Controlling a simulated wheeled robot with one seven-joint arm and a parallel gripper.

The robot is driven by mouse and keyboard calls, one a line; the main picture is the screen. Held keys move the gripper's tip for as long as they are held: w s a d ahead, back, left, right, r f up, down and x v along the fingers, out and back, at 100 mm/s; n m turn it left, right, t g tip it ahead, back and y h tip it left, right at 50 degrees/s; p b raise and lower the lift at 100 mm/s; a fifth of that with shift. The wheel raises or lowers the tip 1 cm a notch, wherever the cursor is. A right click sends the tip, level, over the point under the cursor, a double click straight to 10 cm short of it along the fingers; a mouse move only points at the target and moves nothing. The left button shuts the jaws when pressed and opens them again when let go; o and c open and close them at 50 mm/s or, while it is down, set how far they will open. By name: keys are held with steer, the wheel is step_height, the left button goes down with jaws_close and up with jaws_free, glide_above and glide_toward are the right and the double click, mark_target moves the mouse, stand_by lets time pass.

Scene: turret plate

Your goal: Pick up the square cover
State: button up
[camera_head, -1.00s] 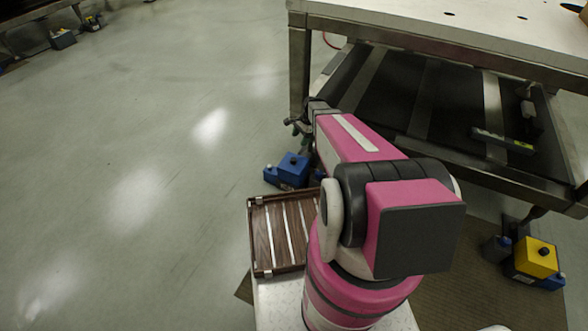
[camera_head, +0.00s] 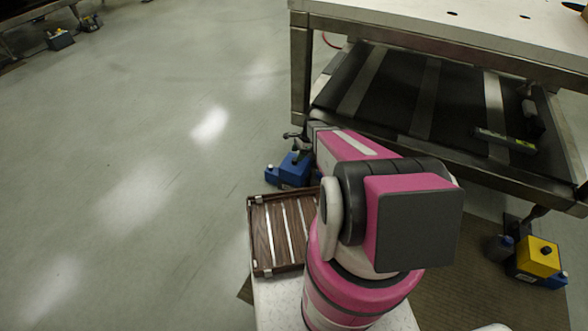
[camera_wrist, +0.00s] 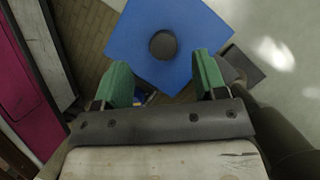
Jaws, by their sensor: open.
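The square cover looks like the blue square piece with a dark round knob in the wrist view (camera_wrist: 185,25). In the head view a blue block with a dark knob (camera_head: 296,170) sits low by the near leg of the work table, and appears to be the same thing. My gripper (camera_wrist: 166,85) is open, with its two green fingers apart. In the wrist view the fingertips reach the blue square's lower edge, with the knob beyond and between them. Nothing is held. In the head view the fingers are mostly hidden behind my arm.
A brown slatted tray (camera_head: 283,232) lies left of my arm. The work table (camera_head: 400,30) with a dark lower shelf (camera_head: 400,95) stands ahead and right. A yellow box (camera_head: 538,257) is on the floor at right. Open grey floor (camera_head: 130,150) lies left.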

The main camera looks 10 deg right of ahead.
mark_target(295, 158)
steer(key=shift+w+f, duration=0.15)
steer(key=shift+f, duration=0.35)
steer(key=x, duration=0.3)
steer(key=shift+w+f, duration=0.1)
steer(key=shift+f, duration=0.05)
steer(key=shift+a+f, duration=0.15)
steer(key=shift+f, duration=0.15)
steer(key=c, duration=1.2)
jaws_close()
steer(key=shift+r, duration=0.15)
